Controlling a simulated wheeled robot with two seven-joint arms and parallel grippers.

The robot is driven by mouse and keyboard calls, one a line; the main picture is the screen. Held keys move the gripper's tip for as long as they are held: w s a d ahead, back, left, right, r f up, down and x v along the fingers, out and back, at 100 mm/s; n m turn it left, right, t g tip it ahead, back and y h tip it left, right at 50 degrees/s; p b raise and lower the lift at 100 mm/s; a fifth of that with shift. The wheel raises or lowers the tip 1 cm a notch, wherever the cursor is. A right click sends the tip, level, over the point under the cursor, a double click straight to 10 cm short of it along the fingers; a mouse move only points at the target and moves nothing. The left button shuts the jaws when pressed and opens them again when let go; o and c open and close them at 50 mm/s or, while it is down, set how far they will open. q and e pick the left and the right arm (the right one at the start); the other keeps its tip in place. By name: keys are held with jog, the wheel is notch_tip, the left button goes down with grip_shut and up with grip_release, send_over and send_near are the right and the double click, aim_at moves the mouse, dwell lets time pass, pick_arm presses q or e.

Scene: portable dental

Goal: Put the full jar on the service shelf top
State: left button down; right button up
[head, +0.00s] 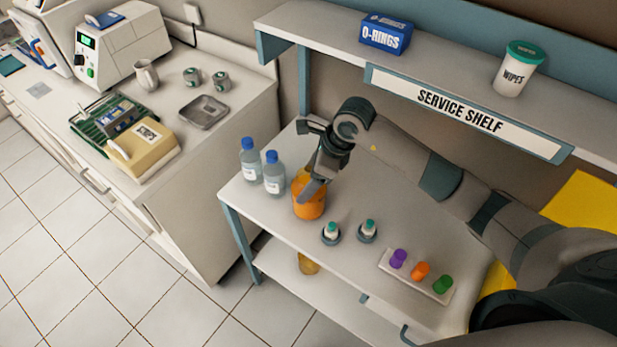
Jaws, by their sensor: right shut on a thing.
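An orange jar (309,206) is at the front left part of the white table below the service shelf. My right gripper (314,186) is shut on it from above and hides its upper part. I cannot tell whether the jar touches the table. A second amber jar or container (308,264) shows on the lower shelf, partly hidden by the tabletop. The service shelf top (440,68) is the long raised board with the "SERVICE SHELF" label (460,108) on its front edge. My left gripper is not in view.
Two blue-capped bottles (262,170) stand just left of the jar. Two small green-capped vials (349,230) and a strip with coloured caps (418,274) are to its right. The shelf top holds an O-rings box (386,34) and a wipes tub (518,70), with free room between them.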

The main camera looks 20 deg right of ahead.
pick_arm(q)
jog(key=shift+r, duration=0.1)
pick_arm(e)
jog(key=shift+f, duration=0.3)
jog(key=o, duration=2.1)
